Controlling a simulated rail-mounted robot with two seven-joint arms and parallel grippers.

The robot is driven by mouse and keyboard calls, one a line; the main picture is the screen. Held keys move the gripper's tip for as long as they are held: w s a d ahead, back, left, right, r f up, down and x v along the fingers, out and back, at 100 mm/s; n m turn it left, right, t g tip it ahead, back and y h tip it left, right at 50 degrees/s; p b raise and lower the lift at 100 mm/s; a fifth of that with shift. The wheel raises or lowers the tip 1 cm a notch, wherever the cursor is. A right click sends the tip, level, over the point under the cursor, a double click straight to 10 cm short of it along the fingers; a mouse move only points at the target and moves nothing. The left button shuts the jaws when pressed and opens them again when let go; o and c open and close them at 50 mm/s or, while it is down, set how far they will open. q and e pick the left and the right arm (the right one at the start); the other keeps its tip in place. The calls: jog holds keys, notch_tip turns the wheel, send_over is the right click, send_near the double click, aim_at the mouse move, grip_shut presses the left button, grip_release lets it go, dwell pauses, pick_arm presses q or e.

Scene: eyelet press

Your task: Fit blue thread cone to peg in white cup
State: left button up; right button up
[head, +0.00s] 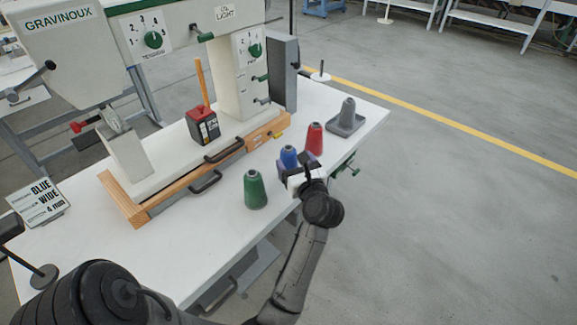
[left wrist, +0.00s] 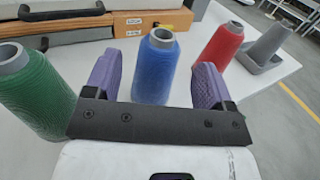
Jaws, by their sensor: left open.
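The blue thread cone (head: 289,157) stands upright on the white table near its front edge. My left gripper (head: 300,174) is open beside it, low over the table. In the left wrist view the blue cone (left wrist: 155,68) shows between the two purple fingers (left wrist: 155,85), with a visible gap on each side; how deep it sits between them I cannot tell. A thin dark peg on a small pale round base (head: 320,76) stands at the table's far edge; I cannot tell whether it is the white cup. My right gripper is not in view.
A green cone (head: 255,190) stands left of the blue one and a red cone (head: 314,139) right of it. A grey cone (head: 347,112) stands in a grey tray (head: 345,127). The press (head: 237,80) and a red-black box (head: 203,125) are behind.

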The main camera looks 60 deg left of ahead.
aim_at(292, 157)
pick_arm(q)
jog(key=a, duration=0.3)
jog(key=a+b, duration=0.1)
jog(key=a, duration=0.1)
jog(key=shift+w+a, duration=0.15)
jog(key=shift+w, duration=0.25)
jog(key=shift+c, duration=0.4)
jog(key=c, duration=1.2)
jog(key=shift+c, duration=0.2)
